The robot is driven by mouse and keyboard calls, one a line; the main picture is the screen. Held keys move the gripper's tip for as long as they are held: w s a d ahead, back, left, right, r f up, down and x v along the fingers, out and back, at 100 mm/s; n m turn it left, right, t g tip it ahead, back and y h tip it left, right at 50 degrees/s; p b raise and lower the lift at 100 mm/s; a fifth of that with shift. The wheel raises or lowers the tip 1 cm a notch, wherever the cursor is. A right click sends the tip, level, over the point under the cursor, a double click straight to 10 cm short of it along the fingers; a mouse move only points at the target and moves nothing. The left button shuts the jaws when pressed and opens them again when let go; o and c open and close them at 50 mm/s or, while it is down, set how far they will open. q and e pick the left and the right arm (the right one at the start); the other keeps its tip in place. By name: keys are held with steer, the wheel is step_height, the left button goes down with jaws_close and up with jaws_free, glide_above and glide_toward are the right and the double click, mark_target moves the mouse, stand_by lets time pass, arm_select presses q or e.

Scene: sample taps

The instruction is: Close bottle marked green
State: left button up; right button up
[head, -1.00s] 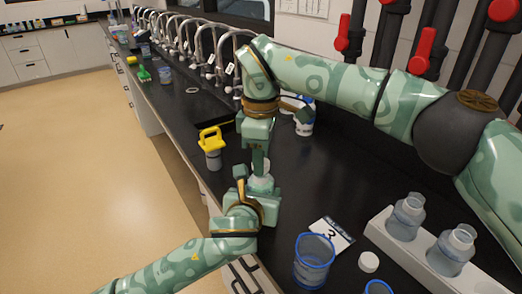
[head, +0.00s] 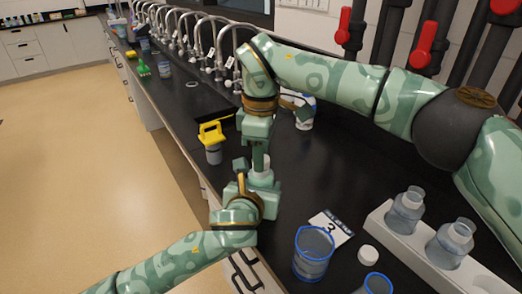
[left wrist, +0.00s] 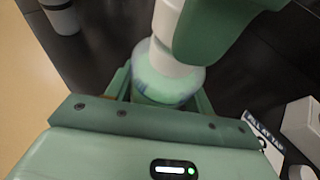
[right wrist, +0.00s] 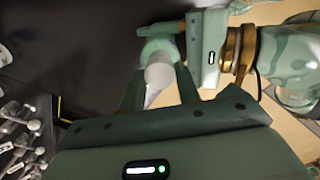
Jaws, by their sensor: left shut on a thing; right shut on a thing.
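The bottle (left wrist: 165,84), pale and translucent with a bluish-green tint, is between the fingers of my left gripper (head: 262,182), which is shut on it over the counter. A white cap (left wrist: 172,45) is at the bottle's mouth. My right gripper (head: 259,158) points down from above and is shut on the cap. The right wrist view shows the white cap (right wrist: 158,74) between the fingers, in line with the bottle (right wrist: 160,46). The fingers hide much of the bottle in the head view. I cannot tell whether the cap is fully seated, nor see a clear green mark.
A white rack (head: 393,232) with two open bottles stands at right. Near it are a loose white cap (head: 369,254), a card marked 3 (head: 332,228) and blue-rimmed beakers (head: 313,256). Taps (head: 205,50) line the back.

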steer(key=shift+f, duration=0.1)
steer(key=m, duration=0.4)
steer(key=shift+m, duration=0.4)
steer(key=m, duration=0.5)
steer(key=o, duration=0.9)
steer(key=shift+r, duration=2.2)
